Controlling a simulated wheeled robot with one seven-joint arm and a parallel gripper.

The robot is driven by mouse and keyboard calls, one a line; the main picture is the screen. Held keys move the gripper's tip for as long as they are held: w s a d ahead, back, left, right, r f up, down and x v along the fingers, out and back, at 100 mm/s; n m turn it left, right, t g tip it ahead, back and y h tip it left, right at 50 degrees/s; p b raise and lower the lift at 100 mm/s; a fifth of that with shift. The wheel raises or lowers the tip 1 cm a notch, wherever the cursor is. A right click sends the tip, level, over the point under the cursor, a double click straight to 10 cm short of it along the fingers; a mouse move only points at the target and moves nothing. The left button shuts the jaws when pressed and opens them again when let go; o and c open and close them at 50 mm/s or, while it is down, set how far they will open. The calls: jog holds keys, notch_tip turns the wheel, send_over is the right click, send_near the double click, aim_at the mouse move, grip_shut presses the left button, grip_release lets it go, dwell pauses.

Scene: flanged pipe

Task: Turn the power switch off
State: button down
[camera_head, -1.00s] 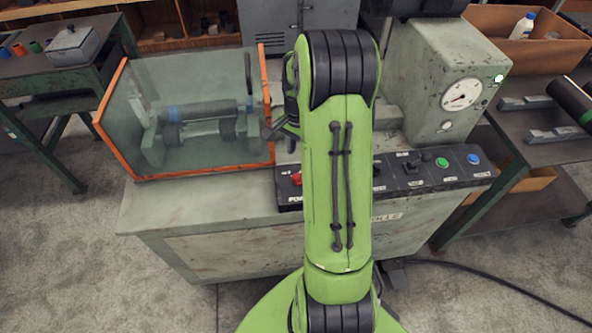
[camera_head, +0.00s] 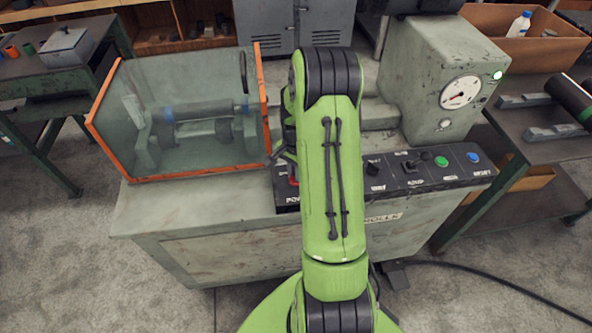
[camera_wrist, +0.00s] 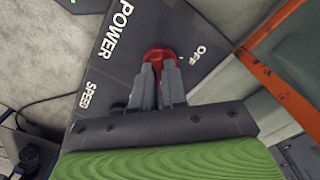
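The red power switch (camera_wrist: 164,52) is on the dark control panel, between the printed words POWER and OFF in the wrist view. In the head view only a thin red strip of it (camera_head: 293,178) shows beside my arm. My gripper (camera_wrist: 159,72) is at the switch, its two grey fingers close together with a narrow gap and the red part at their tips. They look shut on it, though the contact is partly hidden. In the head view my gripper (camera_head: 286,158) is mostly hidden behind my green arm.
The control panel (camera_head: 430,185) carries black knobs, a green button (camera_head: 441,161) and a blue button (camera_head: 473,157) to the right. An orange-framed clear guard (camera_head: 190,178) stands close on the left. A gauge housing (camera_head: 424,60) rises behind the panel.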

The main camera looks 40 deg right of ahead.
dwell(0.4)
jog(key=n, duration=0.4)
jog(key=shift+n+b, duration=0.3)
jog(key=shift+n, duration=0.1)
jog(key=n, duration=0.4)
jog(key=n+b, duration=0.1)
jog(key=n, duration=0.4)
jog(key=shift+n, duration=2)
jog(key=c, duration=1.2)
grip_release()
jog(key=shift+o, duration=0.2)
